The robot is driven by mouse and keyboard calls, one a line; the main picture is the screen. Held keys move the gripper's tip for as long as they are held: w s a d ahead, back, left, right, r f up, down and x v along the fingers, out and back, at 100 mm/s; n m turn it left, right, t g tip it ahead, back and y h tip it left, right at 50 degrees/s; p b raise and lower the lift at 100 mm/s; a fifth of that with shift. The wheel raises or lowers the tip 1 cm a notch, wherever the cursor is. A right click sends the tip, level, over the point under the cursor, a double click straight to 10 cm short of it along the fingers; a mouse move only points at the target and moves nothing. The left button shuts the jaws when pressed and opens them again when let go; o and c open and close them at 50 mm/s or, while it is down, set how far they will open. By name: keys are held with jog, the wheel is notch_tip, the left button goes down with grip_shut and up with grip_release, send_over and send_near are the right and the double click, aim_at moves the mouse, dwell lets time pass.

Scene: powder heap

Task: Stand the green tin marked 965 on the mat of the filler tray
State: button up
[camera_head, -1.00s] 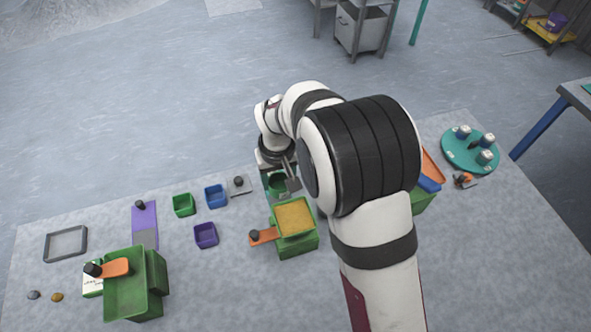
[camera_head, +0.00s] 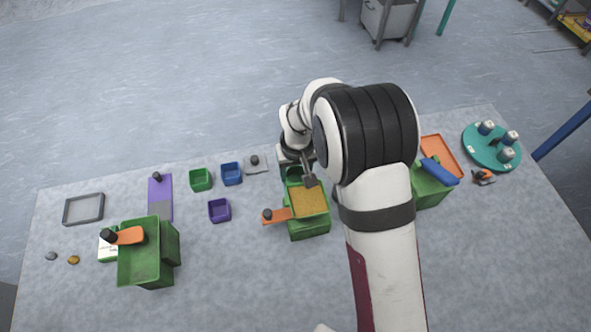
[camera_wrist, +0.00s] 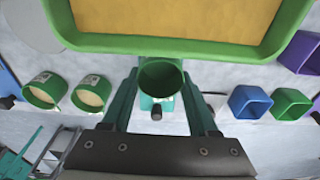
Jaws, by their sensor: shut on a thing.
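My gripper (camera_wrist: 160,92) is shut on a green tin (camera_wrist: 160,77), seen from above between the two fingers in the wrist view. The tin's inside looks dark and empty; no number is readable on it. In the head view my gripper (camera_head: 294,163) holds it just behind a green box with yellow powder in its top (camera_head: 309,203). Two more green tins, one (camera_wrist: 45,90) beside the other (camera_wrist: 88,93), stand at the left of the wrist view with white labels and pale contents. I cannot tell for certain which tray is the filler tray; its mat is not identifiable.
Green (camera_head: 200,180), blue (camera_head: 231,174) and purple (camera_head: 219,211) bins stand left of my gripper. An orange handle (camera_head: 278,214) sticks out from the powder box. A teal turntable (camera_head: 486,158) with several jars is far right. My arm hides part of the table.

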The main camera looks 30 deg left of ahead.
jog(key=shift+f, duration=0.5)
dwell(0.3)
jog(key=o, duration=1.4)
jog(key=shift+o, duration=0.5)
jog(key=shift+r, duration=3.55)
